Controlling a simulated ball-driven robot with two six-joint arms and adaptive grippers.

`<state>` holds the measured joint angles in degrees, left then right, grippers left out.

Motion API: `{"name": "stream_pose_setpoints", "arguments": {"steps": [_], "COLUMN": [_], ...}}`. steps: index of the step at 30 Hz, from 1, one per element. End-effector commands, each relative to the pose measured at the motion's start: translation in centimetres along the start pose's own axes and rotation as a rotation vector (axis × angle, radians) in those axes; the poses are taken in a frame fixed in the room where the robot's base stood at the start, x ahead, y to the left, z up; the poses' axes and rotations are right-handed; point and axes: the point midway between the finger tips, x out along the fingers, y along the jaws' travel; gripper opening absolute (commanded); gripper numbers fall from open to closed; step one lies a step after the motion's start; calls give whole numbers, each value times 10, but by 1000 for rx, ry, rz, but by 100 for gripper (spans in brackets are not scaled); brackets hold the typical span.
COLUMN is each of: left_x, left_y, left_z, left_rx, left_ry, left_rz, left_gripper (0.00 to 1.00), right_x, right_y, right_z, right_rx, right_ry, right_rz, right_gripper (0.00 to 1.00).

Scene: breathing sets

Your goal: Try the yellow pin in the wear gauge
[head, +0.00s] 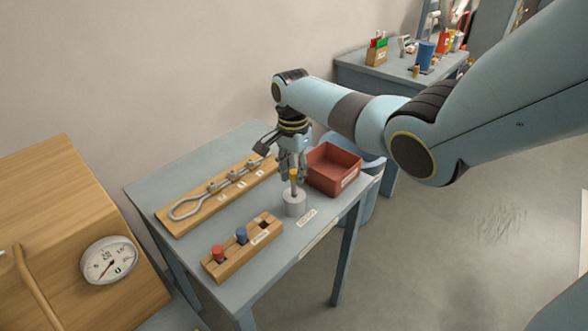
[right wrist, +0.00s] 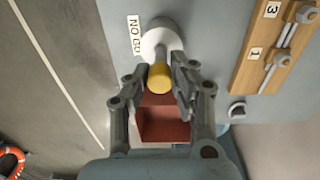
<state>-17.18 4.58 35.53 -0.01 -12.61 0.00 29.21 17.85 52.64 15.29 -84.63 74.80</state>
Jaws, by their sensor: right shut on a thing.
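The yellow pin (head: 294,175) is upright between the fingers of my right gripper (head: 292,170), which is shut on it. In the right wrist view its round yellow head (right wrist: 160,77) shows between the fingertips (right wrist: 164,74). The wear gauge (head: 294,205) is a pale grey cylinder standing on the blue-grey table, directly below the pin. It also shows in the right wrist view (right wrist: 157,38). The pin's lower end meets the gauge's top; I cannot tell how deep it sits. My left gripper is not in view.
A wooden block (head: 223,267) holds a red pin (head: 218,253) and a blue pin (head: 241,235), with an empty place beside them. A wooden board (head: 178,224) with a looped metal rod lies behind. A red bin (head: 343,174) stands right of the gauge, close to my gripper.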

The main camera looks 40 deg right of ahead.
Motion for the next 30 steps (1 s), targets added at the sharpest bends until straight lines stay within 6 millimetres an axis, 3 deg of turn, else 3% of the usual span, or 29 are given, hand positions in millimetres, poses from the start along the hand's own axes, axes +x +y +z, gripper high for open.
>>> {"name": "stream_pose_setpoints", "arguments": {"steps": [30], "left_x": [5], "left_y": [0], "left_z": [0], "left_rx": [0], "left_ry": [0], "left_rz": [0], "left_gripper": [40], "right_x": [8], "right_y": [0], "right_z": [0], "right_rx": [0], "right_ry": [0], "right_rz": [0], "right_gripper": [0]}}
